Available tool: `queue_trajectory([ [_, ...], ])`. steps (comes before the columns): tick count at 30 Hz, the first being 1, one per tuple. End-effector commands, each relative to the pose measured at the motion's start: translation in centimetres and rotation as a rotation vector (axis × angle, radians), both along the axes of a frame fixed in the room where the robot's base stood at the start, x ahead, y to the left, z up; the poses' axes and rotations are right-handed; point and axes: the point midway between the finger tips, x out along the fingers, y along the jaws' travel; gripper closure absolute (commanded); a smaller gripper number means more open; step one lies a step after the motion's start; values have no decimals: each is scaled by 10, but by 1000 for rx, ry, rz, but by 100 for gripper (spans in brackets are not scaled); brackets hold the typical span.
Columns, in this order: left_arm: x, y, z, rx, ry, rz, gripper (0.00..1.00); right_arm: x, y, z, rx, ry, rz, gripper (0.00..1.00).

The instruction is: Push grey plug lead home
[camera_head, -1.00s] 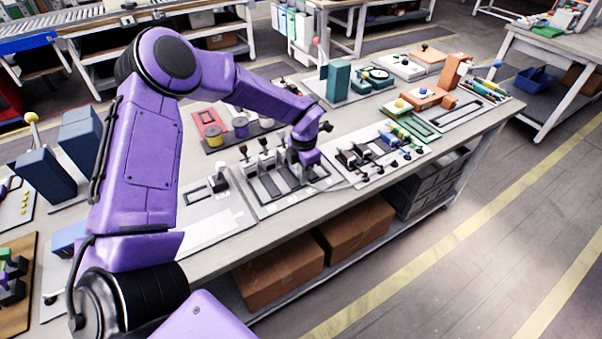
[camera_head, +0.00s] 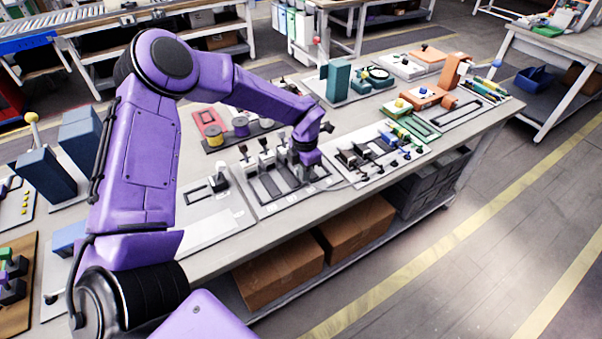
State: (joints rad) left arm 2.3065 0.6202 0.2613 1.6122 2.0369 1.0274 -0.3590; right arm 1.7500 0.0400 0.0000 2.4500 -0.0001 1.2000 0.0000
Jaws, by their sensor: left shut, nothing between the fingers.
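My left gripper (camera_head: 308,172) points down over the right part of a grey board (camera_head: 262,207) on the bench, which has dark slots and a row of upright plugs (camera_head: 265,155) at its back. The gripper is shut and empty. A pale grey lead (camera_head: 338,186) runs from beside the gripper toward the board on the right. The grey plug is not clearly seen; the gripper and wrist cover that spot, so I cannot tell whether they touch it or how deep it sits. My right gripper is not in view.
A white board with black-handled parts (camera_head: 372,155) is close on the right. A white plate (camera_head: 215,226) lies left. The bench's front edge (camera_head: 300,205) is near the gripper.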

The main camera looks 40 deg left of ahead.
Motion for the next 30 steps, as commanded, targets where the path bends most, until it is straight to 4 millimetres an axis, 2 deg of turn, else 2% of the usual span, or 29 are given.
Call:
queue_trajectory([
  [18, 0, 0, 69, 0, -1, 0, 100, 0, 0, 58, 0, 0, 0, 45],
  [30, 0, 0, 74, 0, 0, 0, 100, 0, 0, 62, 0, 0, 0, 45],
])
